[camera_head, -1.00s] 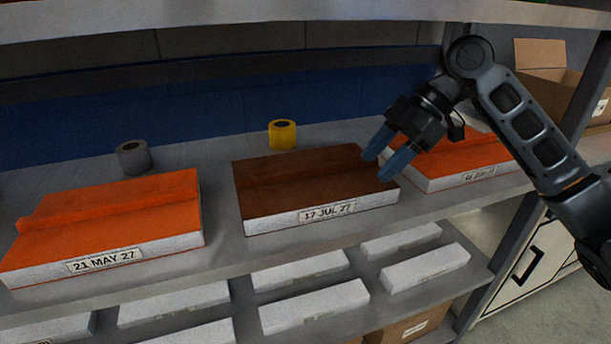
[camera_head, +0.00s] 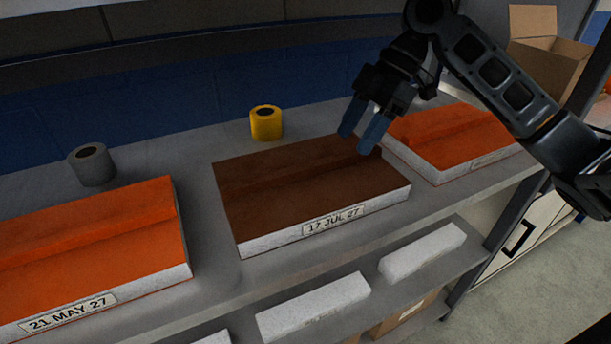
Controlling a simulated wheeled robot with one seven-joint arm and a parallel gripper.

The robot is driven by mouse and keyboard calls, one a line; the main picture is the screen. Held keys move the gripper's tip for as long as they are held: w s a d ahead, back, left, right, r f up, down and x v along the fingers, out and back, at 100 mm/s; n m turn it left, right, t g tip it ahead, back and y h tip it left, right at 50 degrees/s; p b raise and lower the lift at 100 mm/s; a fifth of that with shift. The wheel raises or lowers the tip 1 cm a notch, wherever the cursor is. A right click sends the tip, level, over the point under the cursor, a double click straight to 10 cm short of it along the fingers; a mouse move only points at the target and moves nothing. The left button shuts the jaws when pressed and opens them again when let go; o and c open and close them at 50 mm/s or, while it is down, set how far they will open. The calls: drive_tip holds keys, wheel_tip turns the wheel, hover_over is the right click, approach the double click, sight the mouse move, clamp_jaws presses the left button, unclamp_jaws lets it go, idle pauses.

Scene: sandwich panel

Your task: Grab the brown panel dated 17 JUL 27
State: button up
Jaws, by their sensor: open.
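The brown panel (camera_head: 290,190) lies flat on the grey shelf, with a raised ridge along its top and a white front edge. Its front label reads 17 JUL 27. My gripper (camera_head: 357,146) is open and empty, its two blue fingers pointing down over the panel's back right part. Whether the fingertips touch the panel I cannot tell. An orange panel (camera_head: 85,240) labelled 21 MAY 27 lies to the left. Another orange panel (camera_head: 455,140) lies to the right, its label too small to read and part of it behind my arm.
A yellow tape roll (camera_head: 266,123) stands behind the brown panel, and a grey roll (camera_head: 92,165) stands behind the left orange panel. White blocks (camera_head: 315,305) lie on the lower shelf. A cardboard box (camera_head: 545,55) is at the back right. Bare shelf separates the panels.

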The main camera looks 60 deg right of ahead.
sight(308, 165)
drive_tip(key=w+a, duration=0.1)
drive_tip(key=a, duration=0.1)
drive_tip(key=w+a, duration=0.1)
drive_tip(key=a, duration=0.1)
drive_tip(key=shift+w, duration=0.3)
drive_tip(key=shift+w+a+r+p, duration=0.1)
drive_tip(key=shift+w+a+p, duration=0.45)
drive_tip(key=shift+a, duration=0.4)
drive_tip(key=shift+x, duration=1.15)
drive_tip(key=shift+w+a+f, duration=0.25)
drive_tip(key=shift+f, duration=0.15)
drive_tip(key=shift+c, duration=0.4)
clamp_jaws()
